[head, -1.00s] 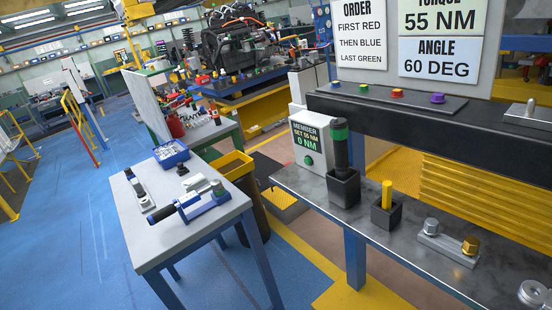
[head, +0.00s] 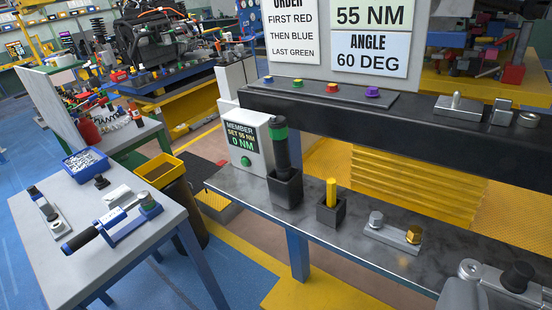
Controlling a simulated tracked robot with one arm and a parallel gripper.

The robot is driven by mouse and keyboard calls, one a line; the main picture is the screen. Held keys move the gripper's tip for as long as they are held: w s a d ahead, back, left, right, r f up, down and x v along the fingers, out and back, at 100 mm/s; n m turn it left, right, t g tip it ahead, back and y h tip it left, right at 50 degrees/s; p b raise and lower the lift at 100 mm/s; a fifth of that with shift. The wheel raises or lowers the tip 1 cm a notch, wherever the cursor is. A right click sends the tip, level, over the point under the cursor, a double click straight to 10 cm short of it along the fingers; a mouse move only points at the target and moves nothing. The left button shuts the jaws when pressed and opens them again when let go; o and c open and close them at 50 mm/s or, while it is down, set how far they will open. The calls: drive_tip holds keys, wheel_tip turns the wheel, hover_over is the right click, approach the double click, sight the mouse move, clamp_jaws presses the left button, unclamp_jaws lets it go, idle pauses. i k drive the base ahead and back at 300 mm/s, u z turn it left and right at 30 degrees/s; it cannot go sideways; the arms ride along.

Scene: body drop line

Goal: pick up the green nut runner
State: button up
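The green nut runner (head: 280,142) is a dark upright tool with a green band near its top. It stands in a square black holder (head: 285,188) on the dark metal bench (head: 345,222), right of the meter box. The holder hides its lower end. My gripper is not in view, and nothing is seen touching the tool.
A yellow peg (head: 331,192) stands in a smaller holder to the right, then a plate with two bolts (head: 392,238). Grey metal equipment (head: 480,285) fills the lower right corner. The meter box (head: 245,145) reads 0 NM. A white-topped table (head: 75,215) holds tools at left.

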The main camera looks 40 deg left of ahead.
sight(278, 125)
drive_tip(key=u, duration=0.05)
drive_tip(key=i, duration=0.95)
drive_tip(key=z, duration=0.1)
